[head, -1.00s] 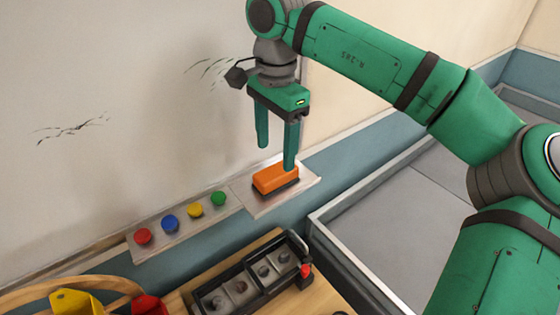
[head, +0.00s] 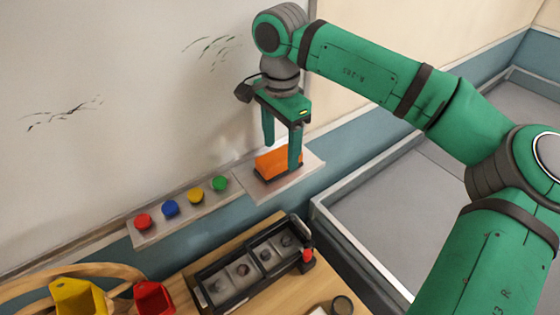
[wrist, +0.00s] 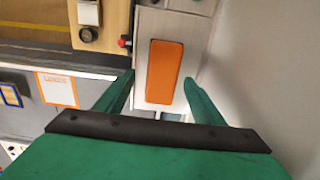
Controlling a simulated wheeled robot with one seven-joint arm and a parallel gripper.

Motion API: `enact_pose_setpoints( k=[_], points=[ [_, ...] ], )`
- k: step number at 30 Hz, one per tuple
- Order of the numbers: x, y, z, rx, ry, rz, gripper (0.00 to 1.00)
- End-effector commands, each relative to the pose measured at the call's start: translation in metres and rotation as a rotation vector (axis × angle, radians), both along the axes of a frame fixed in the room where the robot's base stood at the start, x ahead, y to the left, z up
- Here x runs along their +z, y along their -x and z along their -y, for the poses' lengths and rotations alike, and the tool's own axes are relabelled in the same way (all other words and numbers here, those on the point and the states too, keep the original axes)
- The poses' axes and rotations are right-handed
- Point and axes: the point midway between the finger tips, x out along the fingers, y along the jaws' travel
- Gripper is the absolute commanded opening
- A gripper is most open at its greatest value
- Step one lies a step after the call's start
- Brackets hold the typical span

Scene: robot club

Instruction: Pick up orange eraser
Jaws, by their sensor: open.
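The orange eraser (head: 277,160) has a dark base and lies on a light metal ledge (head: 309,167) along the whiteboard. My gripper (head: 282,156) is open right over the eraser, its fingers pointing down. In the head view the near finger covers part of the eraser's right end. In the wrist view the eraser (wrist: 164,72) shows as an upright orange rectangle in the gap between the open fingers (wrist: 158,84), one on each side. I see no finger contact with it.
Red, blue, yellow and green round magnets (head: 195,196) sit on the ledge to the left. Below is a wooden table with a black compartment tray (head: 222,302), a yellow bin (head: 80,300) and a red bin (head: 152,298). The whiteboard (head: 120,60) stands close behind my gripper.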

Motion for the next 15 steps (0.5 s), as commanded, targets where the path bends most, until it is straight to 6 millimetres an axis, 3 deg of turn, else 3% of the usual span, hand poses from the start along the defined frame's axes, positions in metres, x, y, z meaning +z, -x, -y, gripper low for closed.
enact_pose_setpoints(
  k=[6, 14, 15],
  points=[
    [-0.03, -0.001, -0.003, 0.001, -0.001, -0.001, 0.62],
    [-0.034, -0.001, -0.003, 0.0, -0.001, 0.001, 0.62],
    [-0.034, -0.001, -0.003, 0.0, -0.001, 0.001, 0.53]
  ],
)
